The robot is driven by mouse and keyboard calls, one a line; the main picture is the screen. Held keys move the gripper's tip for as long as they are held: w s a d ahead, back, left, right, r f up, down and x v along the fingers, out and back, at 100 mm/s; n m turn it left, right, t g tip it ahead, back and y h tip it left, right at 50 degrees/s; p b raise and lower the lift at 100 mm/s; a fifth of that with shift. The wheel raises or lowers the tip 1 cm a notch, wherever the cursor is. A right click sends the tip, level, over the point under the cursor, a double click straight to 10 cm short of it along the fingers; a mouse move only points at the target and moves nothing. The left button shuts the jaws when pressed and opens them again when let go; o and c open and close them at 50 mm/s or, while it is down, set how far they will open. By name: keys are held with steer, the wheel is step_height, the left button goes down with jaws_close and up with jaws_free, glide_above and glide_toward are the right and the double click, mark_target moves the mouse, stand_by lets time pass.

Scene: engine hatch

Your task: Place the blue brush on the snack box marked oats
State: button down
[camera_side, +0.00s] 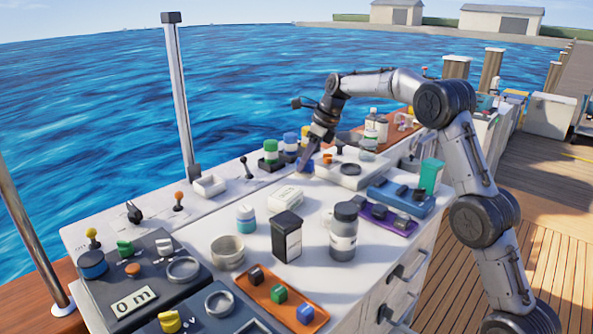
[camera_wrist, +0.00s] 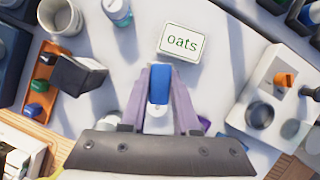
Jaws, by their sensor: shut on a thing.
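The snack box marked "oats" (camera_wrist: 180,42) is a white box with green lettering, lying flat with its label up just ahead of my fingertips in the wrist view. In the side view, a small white box (camera_side: 286,197) on the white counter appears to be the same one. My gripper (camera_wrist: 160,75) is shut on the blue brush (camera_wrist: 159,84), whose blue part shows between the two purple-grey fingers. In the side view my gripper (camera_side: 306,165) is behind the white box, towards the water side. The brush is hardly visible there.
A blue-and-white bottle (camera_side: 246,219), a black box (camera_side: 287,237), a grey jar (camera_side: 344,230) and a cream bowl (camera_side: 227,251) stand nearby. An orange tray (camera_side: 282,298) holds small blocks. A white panel (camera_wrist: 270,95) with knobs lies right in the wrist view.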

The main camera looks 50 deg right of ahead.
steer(key=s+a+r, duration=0.2)
steer(key=s+r, duration=0.1)
steer(key=s, duration=0.5)
steer(key=w+f, duration=0.1)
steer(key=w, duration=0.2)
steer(key=w+d+f, duration=0.1)
steer(key=w, duration=0.2)
steer(key=w+d+f, duration=0.1)
steer(key=w+f, duration=0.1)
steer(key=w, duration=0.1)
steer(key=shift+w+d, duration=0.15)
steer(key=shift+w, duration=0.1)
glide_toward(287, 194)
steer(key=shift+w+a+f, duration=0.2)
steer(key=shift+w+a, duration=0.35)
steer(key=shift+w+d+f, duration=0.1)
steer(key=shift+w+f, duration=0.2)
steer(key=shift+f, duration=1.6)
steer(key=shift+f, duration=0.15)
steer(key=c, duration=0.7)
jaws_free()
steer(key=shift+o, duration=0.2)
